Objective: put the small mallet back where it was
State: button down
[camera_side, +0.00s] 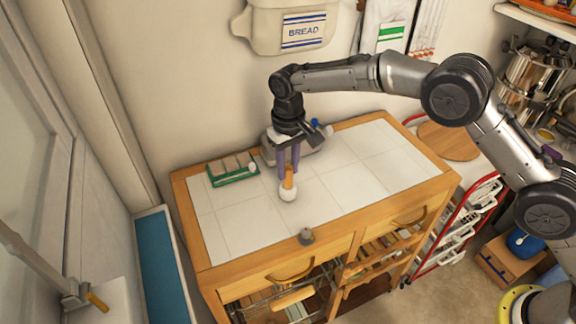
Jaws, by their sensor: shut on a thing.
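The small mallet (288,193) has a pale rounded head and a short orange-brown handle. It is in the middle of the side view, over the white tiled top of the wooden cabinet (335,192). My gripper (289,169) points down with its purple fingers shut on the handle. The head hangs below the fingers. I cannot tell whether the head touches the tiles or is a little above them. The fingers hide part of the handle.
A green tray (233,179) with several pinkish blocks and a small pale round thing lies left of my gripper. A grey object (303,143) with a blue part is behind it. A small grey knob-like thing (306,236) is at the front edge. The tiles to the right are clear.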

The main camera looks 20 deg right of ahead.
jog(key=c, duration=0.6)
grip_release()
jog(key=shift+f, duration=0.1)
notch_tip(320, 180, up, 12)
jog(key=shift+r, duration=0.25)
